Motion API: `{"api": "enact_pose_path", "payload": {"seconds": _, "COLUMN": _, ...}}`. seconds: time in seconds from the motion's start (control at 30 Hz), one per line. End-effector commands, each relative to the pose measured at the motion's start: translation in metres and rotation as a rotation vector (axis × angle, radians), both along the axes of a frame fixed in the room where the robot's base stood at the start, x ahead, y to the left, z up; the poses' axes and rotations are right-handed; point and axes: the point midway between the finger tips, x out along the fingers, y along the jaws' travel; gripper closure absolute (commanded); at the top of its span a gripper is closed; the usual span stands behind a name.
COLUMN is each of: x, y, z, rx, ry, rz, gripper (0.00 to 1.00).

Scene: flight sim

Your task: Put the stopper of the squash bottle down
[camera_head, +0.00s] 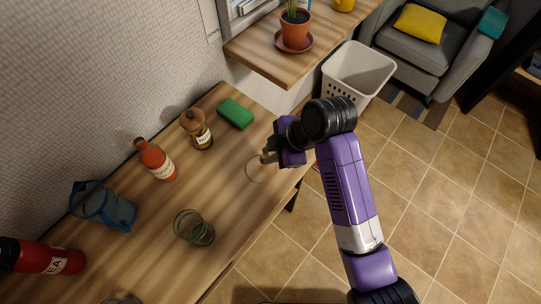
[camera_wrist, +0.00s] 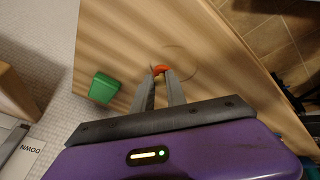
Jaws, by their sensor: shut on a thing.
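My gripper (camera_head: 266,158) is over the right part of the wooden table (camera_head: 225,250). In the wrist view its fingertips (camera_wrist: 160,76) are shut on a small orange-red stopper (camera_wrist: 159,69). The stopper is close to the tabletop, but I cannot tell whether it touches. A thin ring mark (camera_head: 248,174) on the wood lies by the fingertips. The squash bottle (camera_head: 158,163), orange-red with a pale label, stands at the left, apart from my gripper. Whether its mouth is open is too small to tell.
A green glass (camera_head: 194,227), a blue bag (camera_head: 105,208) and a red tea canister (camera_head: 45,257) are at left and front. The table edge is close to my gripper.

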Motion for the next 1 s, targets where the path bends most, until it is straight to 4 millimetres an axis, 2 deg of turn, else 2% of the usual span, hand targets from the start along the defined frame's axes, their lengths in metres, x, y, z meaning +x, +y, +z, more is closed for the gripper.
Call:
{"api": "enact_pose_path", "payload": {"seconds": 0.1, "x": -0.001, "y": 0.000, "z": -0.018, "rx": -0.001, "ry": 0.004, "rz": 0.000, "gripper": 1.00}}
{"api": "enact_pose_path", "payload": {"seconds": 0.2, "x": 0.000, "y": 0.000, "z": -0.024, "rx": 0.000, "ry": 0.001, "rz": -0.001, "gripper": 1.00}}
{"api": "enact_pose_path", "payload": {"seconds": 0.57, "x": 0.000, "y": 0.000, "z": -0.028, "rx": 0.000, "ry": 0.001, "rz": -0.001, "gripper": 1.00}}
{"api": "enact_pose_path", "payload": {"seconds": 0.6, "x": 0.000, "y": 0.000, "z": -0.029, "rx": 0.000, "ry": 0.001, "rz": -0.001, "gripper": 0.81}}
{"api": "enact_pose_path", "payload": {"seconds": 0.7, "x": 0.000, "y": 0.000, "z": -0.028, "rx": 0.000, "ry": 0.001, "rz": 0.000, "gripper": 0.61}}
{"api": "enact_pose_path", "payload": {"seconds": 1.0, "x": 0.000, "y": 0.000, "z": -0.027, "rx": 0.000, "ry": 0.000, "rz": 0.000, "gripper": 0.61}}
